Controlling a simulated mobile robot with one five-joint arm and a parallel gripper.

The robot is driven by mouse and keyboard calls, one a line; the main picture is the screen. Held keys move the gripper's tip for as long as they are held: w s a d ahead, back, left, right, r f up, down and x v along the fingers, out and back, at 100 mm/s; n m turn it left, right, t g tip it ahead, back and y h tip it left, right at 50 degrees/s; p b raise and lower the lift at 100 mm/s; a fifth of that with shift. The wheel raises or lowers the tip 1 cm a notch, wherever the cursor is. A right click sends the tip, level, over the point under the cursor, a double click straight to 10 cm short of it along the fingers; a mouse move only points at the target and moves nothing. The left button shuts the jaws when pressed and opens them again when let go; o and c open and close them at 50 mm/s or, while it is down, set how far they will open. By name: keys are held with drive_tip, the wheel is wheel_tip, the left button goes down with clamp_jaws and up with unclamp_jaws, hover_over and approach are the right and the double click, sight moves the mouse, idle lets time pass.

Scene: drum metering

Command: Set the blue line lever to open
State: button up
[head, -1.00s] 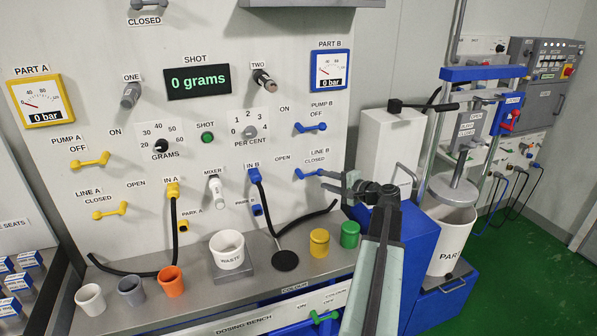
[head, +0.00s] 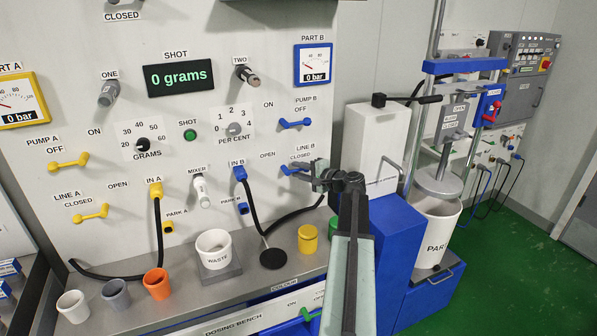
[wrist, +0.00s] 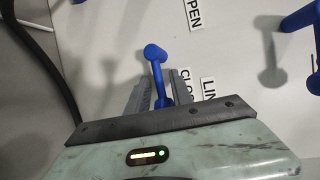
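The blue LINE B lever (head: 293,169) is on the panel, its handle at the CLOSED label (head: 299,158); the OPEN label (head: 267,155) is to its left. My gripper (head: 313,173) is at the lever's right in the head view. The fingers look open, with a narrow gap beside the stem. Whether either finger touches it I cannot tell. Part of the lever's lower end is hidden by the gripper.
The blue PUMP B lever (head: 295,123) is above. The IN B hose (head: 252,208) hangs to the left. A yellow cup (head: 308,239) and a green cup stand on the bench below, the green one partly behind my arm. A white box on a blue base (head: 402,250) is to the right.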

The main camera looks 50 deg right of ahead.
clamp_jaws()
idle(1.1)
